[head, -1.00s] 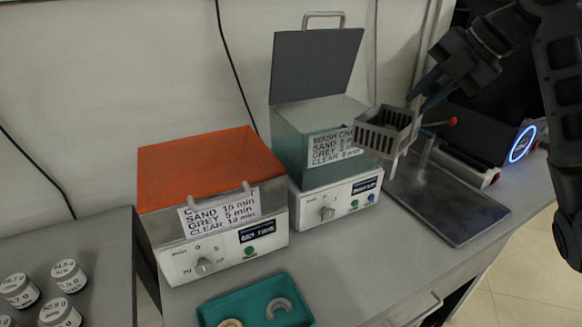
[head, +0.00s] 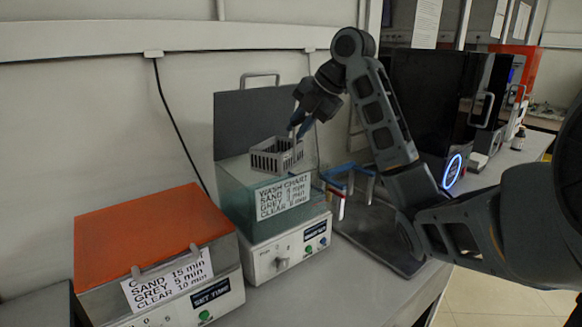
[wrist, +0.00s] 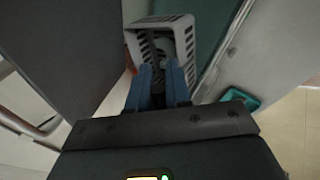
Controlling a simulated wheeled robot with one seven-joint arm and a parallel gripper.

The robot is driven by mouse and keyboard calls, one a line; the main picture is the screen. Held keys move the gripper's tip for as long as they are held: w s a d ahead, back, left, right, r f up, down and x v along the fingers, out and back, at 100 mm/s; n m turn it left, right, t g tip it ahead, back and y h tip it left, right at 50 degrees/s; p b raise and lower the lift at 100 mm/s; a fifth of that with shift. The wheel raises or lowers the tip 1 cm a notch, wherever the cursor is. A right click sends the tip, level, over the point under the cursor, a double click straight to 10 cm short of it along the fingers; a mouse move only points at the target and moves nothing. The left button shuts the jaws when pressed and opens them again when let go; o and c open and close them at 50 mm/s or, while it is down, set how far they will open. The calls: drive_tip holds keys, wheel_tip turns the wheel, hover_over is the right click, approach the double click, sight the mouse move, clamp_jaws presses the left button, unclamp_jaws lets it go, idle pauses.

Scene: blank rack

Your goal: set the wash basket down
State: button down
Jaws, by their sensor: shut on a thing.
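My gripper (head: 299,128) is shut on the grey slotted wash basket (head: 272,160), gripping it at its right side. The basket is over the open top of the glass-walled wash tank (head: 236,203); whether it touches the tank cannot be told. In the wrist view the blue fingers (wrist: 160,84) meet the near wall of the basket (wrist: 139,48). A grey piece (wrist: 188,42) shows inside the basket. The tank's dark lid (head: 235,118) stands raised behind the basket. A label and a control panel (head: 290,255) are on the tank's front.
An orange-lidded curing box (head: 155,235) stands left of the wash unit. Right of it, a stand with blue and red parts (head: 347,182) rises over a dark metal tray (head: 395,250). A dark machine with a lit blue ring (head: 452,171) is farther right.

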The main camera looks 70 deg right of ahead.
sight(292, 163)
drive_tip(key=f, duration=0.2)
drive_tip(key=w+d+f, duration=0.1)
drive_tip(key=f, duration=0.2)
drive_tip(key=w+f+p, duration=0.1)
drive_tip(key=f, duration=0.1)
drive_tip(key=shift+w+d+f, duration=0.15)
drive_tip(key=shift+d+f, duration=0.05)
drive_tip(key=shift+f+p, duration=0.3)
drive_tip(key=shift+f, duration=1.2)
drive_tip(key=shift+w+d+f+p, duration=0.15)
drive_tip(key=shift+f+p, duration=0.15)
drive_tip(key=shift+f, duration=0.25)
drive_tip(key=shift+f, duration=0.15)
drive_tip(key=shift+f+b, duration=0.45)
drive_tip(key=shift+b, duration=0.2)
